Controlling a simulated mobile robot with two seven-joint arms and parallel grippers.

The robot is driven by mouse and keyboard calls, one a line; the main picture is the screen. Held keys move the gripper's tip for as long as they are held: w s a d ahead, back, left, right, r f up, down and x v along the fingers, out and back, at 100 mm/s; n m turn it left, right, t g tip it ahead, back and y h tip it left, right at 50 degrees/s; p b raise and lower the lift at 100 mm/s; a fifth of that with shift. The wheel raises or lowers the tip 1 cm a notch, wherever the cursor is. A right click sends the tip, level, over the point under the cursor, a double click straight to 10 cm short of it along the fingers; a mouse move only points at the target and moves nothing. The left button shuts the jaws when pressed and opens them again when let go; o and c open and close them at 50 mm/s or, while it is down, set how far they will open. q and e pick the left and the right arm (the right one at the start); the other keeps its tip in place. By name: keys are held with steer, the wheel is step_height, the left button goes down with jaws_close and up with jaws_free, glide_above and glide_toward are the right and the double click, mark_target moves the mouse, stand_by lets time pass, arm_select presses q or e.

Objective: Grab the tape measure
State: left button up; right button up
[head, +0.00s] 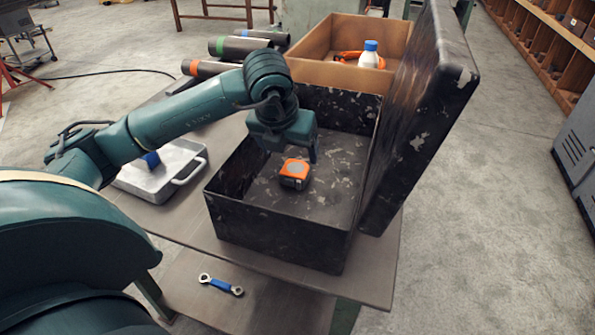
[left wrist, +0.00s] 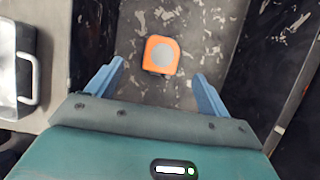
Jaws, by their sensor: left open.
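The orange tape measure (head: 295,173) with a grey round face lies on the floor of the open black box (head: 280,238). In the left wrist view the tape measure (left wrist: 161,55) lies ahead of the fingers, roughly centred between them. My left gripper (head: 290,160) reaches down into the box from above, close over the tape measure. In the left wrist view its two blue fingers (left wrist: 158,82) are spread wide with nothing between them. The gap in height to the tape measure is hard to judge. My right gripper is not seen.
The box's walls surround the gripper, and its raised lid (head: 420,120) stands on the right. A metal tray (head: 190,178) is at left. A wooden crate (head: 340,75) with a white bottle (head: 370,56) and several pipes (head: 245,48) are behind. A blue-handled wrench (head: 220,285) lies in front, lower down.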

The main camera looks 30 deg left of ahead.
mark_target(295, 168)
arm_select(q)
steer(key=x, duration=0.8)
steer(key=shift+d+p, duration=0.2)
steer(key=shift+p, duration=0.2)
steer(key=c, duration=1.2)
